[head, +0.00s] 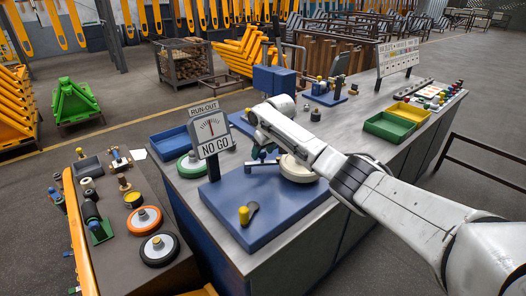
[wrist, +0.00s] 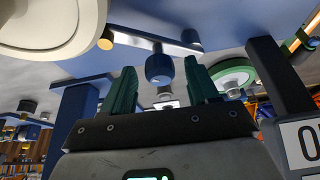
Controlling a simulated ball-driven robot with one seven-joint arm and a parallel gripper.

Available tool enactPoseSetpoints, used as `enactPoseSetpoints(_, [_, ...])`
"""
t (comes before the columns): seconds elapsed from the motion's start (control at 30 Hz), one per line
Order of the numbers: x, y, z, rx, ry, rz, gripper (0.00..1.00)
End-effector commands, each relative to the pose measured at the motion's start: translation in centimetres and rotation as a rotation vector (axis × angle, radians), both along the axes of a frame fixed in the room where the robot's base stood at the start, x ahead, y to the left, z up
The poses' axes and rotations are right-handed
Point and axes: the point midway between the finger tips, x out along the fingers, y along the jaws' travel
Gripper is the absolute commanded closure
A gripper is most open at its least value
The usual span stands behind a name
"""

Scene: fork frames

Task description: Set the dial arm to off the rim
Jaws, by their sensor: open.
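The dial arm is a grey bar (wrist: 138,41) on a dark blue pivot (wrist: 191,38), with a brass tip (wrist: 106,40) beside the rim of the cream wheel (wrist: 45,22). I cannot tell whether the tip touches the rim. A blue knob (wrist: 159,65) stands on the bar. My gripper (wrist: 158,75) is open, with its green fingers on either side of the knob and gaps showing. In the head view my gripper (head: 264,152) is over the blue base plate (head: 245,225), left of the cream wheel (head: 297,170). The gauge sign (head: 212,130) reads NO GO.
The sign's post (wrist: 277,75) stands close on the right in the wrist view. A yellow knob (head: 244,215) is on the plate's front. Green (head: 388,127) and yellow (head: 410,111) trays stand farther right.

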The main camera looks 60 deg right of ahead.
Motion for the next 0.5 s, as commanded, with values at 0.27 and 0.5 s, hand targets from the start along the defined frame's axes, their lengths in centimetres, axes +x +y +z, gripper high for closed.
enactPoseSetpoints(0.27, [0.08, -0.05, -0.23, 0.0, 0.0, 0.0, 0.41])
enactPoseSetpoints(0.5, [0.08, -0.04, -0.23, 0.0, 0.0, 0.0, 0.57])
